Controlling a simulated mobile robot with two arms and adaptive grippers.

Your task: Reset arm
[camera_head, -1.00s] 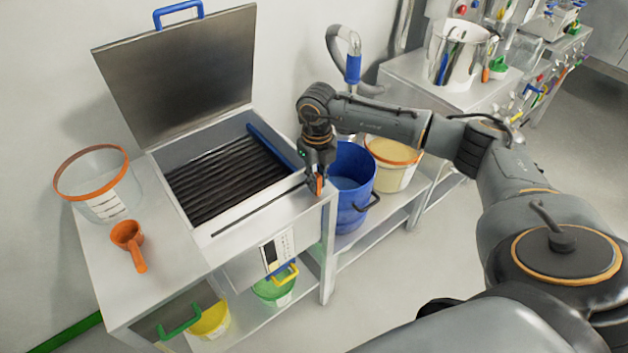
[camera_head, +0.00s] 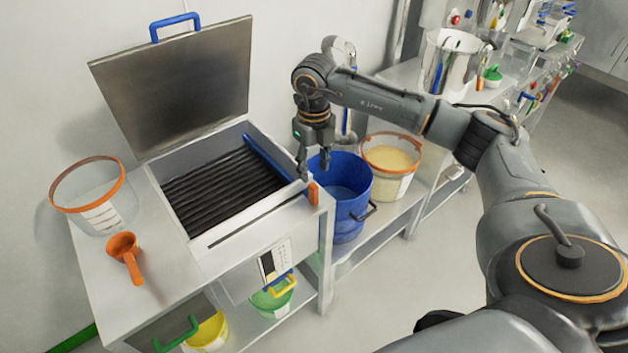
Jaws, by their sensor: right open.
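My right arm comes in from the right and reaches across to the machine. My right gripper (camera_head: 314,172) points down, open, with its fingertips just above the right front corner of the open machine (camera_head: 205,248), beside the orange handle (camera_head: 313,192). Nothing shows between its fingers. The rod joined to that handle lies along the machine's front edge. My left gripper is not in view.
The machine's lid (camera_head: 180,85) stands open at the back. A blue bucket (camera_head: 343,212) and a cream-filled bucket (camera_head: 390,165) stand close to the right of my gripper. A clear orange-rimmed container (camera_head: 95,205) and an orange scoop (camera_head: 125,252) sit on the left.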

